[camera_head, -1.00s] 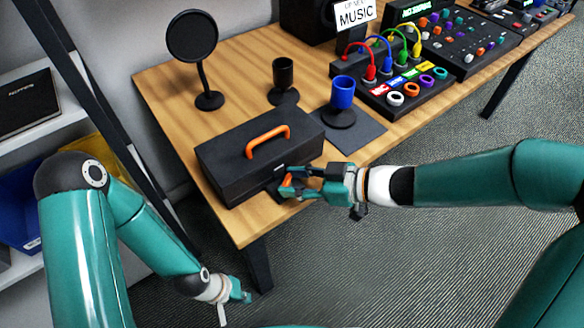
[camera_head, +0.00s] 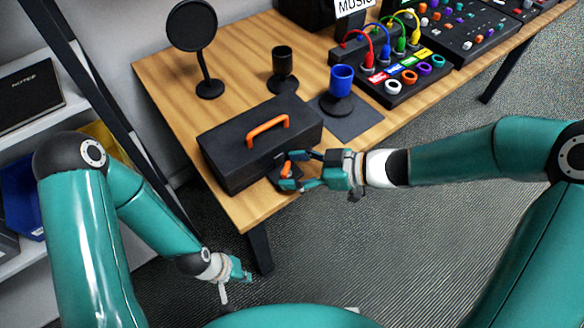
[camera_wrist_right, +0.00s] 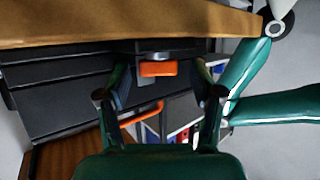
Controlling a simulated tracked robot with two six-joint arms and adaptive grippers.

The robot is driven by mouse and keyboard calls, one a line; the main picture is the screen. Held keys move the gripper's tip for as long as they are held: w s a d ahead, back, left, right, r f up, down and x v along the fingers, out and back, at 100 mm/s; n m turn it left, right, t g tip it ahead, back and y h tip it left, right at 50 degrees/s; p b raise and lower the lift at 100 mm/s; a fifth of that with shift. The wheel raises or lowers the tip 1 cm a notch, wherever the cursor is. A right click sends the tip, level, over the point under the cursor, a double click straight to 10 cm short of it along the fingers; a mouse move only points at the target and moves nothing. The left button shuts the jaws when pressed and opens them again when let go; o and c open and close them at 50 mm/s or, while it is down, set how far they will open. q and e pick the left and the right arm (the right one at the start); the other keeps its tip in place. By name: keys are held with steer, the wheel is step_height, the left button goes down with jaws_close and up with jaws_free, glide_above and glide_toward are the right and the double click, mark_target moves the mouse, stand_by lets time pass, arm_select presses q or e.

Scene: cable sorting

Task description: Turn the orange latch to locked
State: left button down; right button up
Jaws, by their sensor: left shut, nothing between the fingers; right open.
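A black toolbox (camera_head: 232,158) with an orange carry handle (camera_head: 266,129) sits at the table's front left. The orange latch (camera_head: 287,170) is on its front side, partly hidden by my right gripper. In the right wrist view the orange latch (camera_wrist_right: 158,69) shows as a short horizontal bar below a grey mount. My right gripper (camera_head: 290,170) is open, its fingers around the latch area. In the wrist view the two fingers stand on either side of the latch with gaps, apart from it. My left gripper (camera_head: 246,276) is shut and empty, low beside the table.
A wooden table (camera_head: 150,85) carries a round black pop filter (camera_head: 192,26), a black cup (camera_head: 282,65), a blue cup (camera_head: 341,80) and a patch panel with coloured cables (camera_head: 395,90). A shelf (camera_head: 25,130) stands at left. Floor in front of the table is clear.

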steer(key=shift+d, duration=0.1)
steer(key=v, duration=0.8)
